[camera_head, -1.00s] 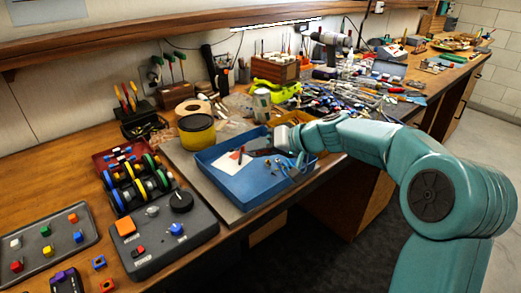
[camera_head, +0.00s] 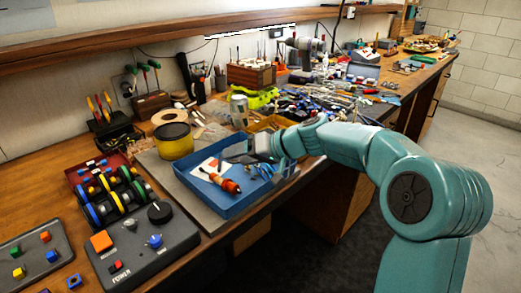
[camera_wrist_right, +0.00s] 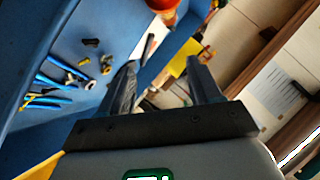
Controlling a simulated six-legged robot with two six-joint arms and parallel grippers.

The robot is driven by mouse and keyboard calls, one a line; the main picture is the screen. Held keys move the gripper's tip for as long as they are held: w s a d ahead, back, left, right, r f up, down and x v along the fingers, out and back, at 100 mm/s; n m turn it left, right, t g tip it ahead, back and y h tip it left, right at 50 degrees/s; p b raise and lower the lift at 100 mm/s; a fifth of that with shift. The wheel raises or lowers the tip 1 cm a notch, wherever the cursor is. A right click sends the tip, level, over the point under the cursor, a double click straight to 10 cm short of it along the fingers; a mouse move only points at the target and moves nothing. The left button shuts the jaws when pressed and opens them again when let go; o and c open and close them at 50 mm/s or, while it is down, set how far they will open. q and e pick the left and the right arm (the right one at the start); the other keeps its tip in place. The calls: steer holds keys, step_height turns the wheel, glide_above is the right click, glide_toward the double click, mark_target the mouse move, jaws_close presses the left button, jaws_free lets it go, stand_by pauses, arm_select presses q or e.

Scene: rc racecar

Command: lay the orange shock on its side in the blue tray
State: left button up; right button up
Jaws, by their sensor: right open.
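The orange shock (camera_head: 228,184) lies on its side on the floor of the blue tray (camera_head: 222,210), near the middle. My right gripper (camera_head: 240,156) is over the tray, behind the shock and apart from it. In the right wrist view my right gripper (camera_wrist_right: 162,85) has its two dark fingers spread, with no shock between them. An orange-red part, likely the shock (camera_wrist_right: 162,4), is cut off at the top edge there, beyond the fingertips. The tray floor (camera_wrist_right: 75,22) shows at the left. My left gripper is out of view.
Blue-handled pliers (camera_head: 264,170) and small parts lie at the tray's right side. A yellow can (camera_head: 174,142) stands just left of the tray. A grey control box (camera_head: 140,248) and a rack of coloured wheels (camera_head: 115,192) sit farther left. Clutter fills the bench behind.

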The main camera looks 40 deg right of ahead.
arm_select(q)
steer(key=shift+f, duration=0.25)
arm_select(e)
steer(key=v, duration=1.5)
steer(key=shift+s, duration=0.2)
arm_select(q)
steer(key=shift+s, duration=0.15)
arm_select(e)
steer(key=shift+s+r, duration=0.1)
steer(key=shift+r, duration=0.05)
